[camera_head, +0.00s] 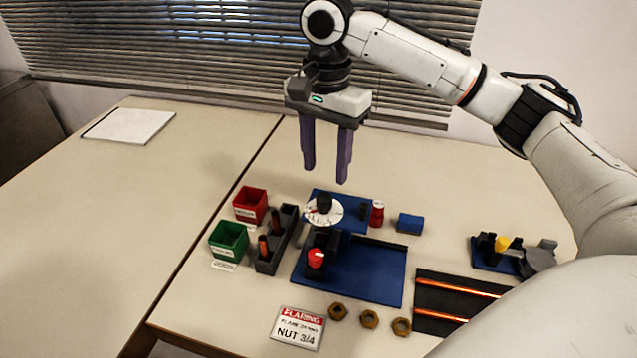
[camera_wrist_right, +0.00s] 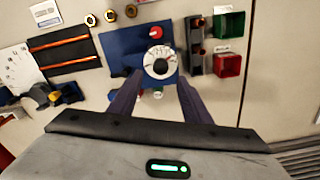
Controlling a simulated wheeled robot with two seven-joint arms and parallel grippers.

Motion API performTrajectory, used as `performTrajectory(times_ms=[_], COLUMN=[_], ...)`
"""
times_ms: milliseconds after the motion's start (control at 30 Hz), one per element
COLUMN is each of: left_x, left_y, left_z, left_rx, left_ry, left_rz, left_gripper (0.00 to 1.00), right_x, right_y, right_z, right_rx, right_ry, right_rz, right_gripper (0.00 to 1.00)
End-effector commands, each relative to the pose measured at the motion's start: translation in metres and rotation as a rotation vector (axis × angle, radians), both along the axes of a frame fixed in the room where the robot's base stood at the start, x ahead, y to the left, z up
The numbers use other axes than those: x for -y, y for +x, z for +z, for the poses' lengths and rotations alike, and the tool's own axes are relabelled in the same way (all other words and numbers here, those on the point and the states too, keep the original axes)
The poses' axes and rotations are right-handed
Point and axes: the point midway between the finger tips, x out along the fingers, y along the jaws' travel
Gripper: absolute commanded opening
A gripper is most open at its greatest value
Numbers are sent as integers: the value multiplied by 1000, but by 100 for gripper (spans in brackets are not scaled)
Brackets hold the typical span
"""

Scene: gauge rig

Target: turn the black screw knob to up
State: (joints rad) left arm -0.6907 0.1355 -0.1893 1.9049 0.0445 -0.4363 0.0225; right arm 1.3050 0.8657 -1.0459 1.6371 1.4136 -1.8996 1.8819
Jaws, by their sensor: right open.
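The black screw knob (camera_head: 324,203) sits at the middle of a white round dial (camera_head: 313,216) on the blue rig (camera_head: 385,283). In the right wrist view the knob (camera_wrist_right: 160,66) shows from above, on the white dial (camera_wrist_right: 147,58). My right gripper (camera_head: 326,175) is open and empty, above and behind the knob. In the right wrist view its two fingers (camera_wrist_right: 153,88) straddle the near side of the dial, with nothing between them touching. Which way the knob points is too small to tell. My left gripper is in neither view.
A red knob (camera_head: 316,258) stands in front of the dial. Red (camera_head: 250,205) and green (camera_head: 228,241) bins are left. Brass nuts (camera_head: 369,319) and a sign (camera_head: 298,327) lie in front.

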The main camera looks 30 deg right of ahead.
Motion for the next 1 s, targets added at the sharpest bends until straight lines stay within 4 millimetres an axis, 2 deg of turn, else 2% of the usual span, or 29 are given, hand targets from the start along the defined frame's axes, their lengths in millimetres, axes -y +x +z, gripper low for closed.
performTrajectory(times_ms=[33,200,400,767,800,1000], left_x=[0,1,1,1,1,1], left_y=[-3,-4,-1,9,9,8], left_z=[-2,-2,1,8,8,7], left_rx=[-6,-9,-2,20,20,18], left_ry=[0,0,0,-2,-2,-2], left_rz=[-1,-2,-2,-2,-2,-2], left_gripper=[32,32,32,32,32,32], right_x=[1,0,0,0,0,0], right_y=[-1,0,0,0,0,0], right_z=[-11,-42,-67,-75,-75,-75], right_rx=[-5,-2,-1,2,2,2], right_ry=[-2,-1,0,1,1,1], right_rz=[0,1,1,1,1,2], right_gripper=[44,44,44,44,42,9])
